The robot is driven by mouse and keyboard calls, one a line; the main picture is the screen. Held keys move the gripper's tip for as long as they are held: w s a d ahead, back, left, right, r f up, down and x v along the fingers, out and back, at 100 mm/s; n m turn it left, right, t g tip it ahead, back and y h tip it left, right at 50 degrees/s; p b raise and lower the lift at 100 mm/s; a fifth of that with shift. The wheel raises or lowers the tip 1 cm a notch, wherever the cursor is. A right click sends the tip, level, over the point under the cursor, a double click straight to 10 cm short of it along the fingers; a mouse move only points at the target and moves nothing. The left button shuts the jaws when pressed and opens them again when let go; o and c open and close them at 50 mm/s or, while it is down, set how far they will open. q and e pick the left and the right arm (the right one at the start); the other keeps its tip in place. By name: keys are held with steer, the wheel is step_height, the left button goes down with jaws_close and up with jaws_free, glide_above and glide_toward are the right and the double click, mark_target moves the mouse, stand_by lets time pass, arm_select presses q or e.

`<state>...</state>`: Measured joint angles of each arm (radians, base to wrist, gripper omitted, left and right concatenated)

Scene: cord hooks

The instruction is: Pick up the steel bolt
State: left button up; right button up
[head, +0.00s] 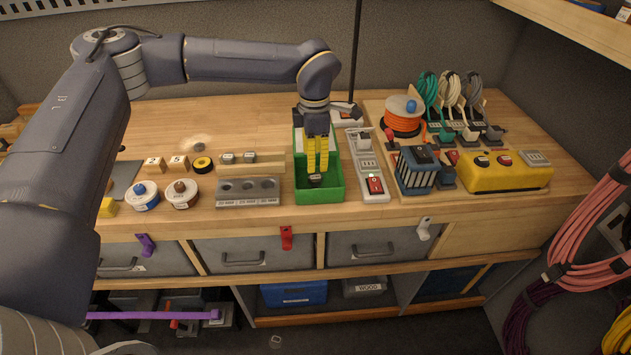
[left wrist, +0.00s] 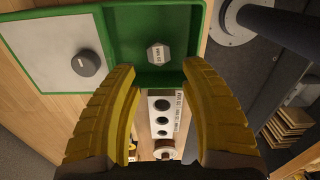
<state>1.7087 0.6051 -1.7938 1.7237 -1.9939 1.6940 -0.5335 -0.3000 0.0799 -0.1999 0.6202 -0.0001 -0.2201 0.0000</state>
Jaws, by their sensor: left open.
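The steel bolt (left wrist: 158,53) lies in the green tray (left wrist: 197,20), its hexagonal head facing up in the left wrist view. In the head view the bolt (head: 316,177) shows small and grey on the floor of the green tray (head: 320,197), just below the yellow fingertips. My left gripper (head: 318,170) points down over the tray. In the left wrist view its two yellow fingers (left wrist: 158,72) are spread apart with nothing between them, and the bolt shows just beyond the gap. My right gripper is not in view.
A grey block with holes (head: 248,191) stands left of the tray, and a power strip with a red switch (head: 375,185) stands close on its right. A thin dark pole (head: 356,50) rises behind. A white panel with a dark knob (left wrist: 62,50) fills part of the tray.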

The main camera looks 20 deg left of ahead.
mark_target(315, 177)
arm_select(q)
steer(key=shift+w+d+f, duration=0.1)
steer(key=shift+w+f, duration=0.05)
steer(key=shift+f, duration=3.75)
jaws_close()
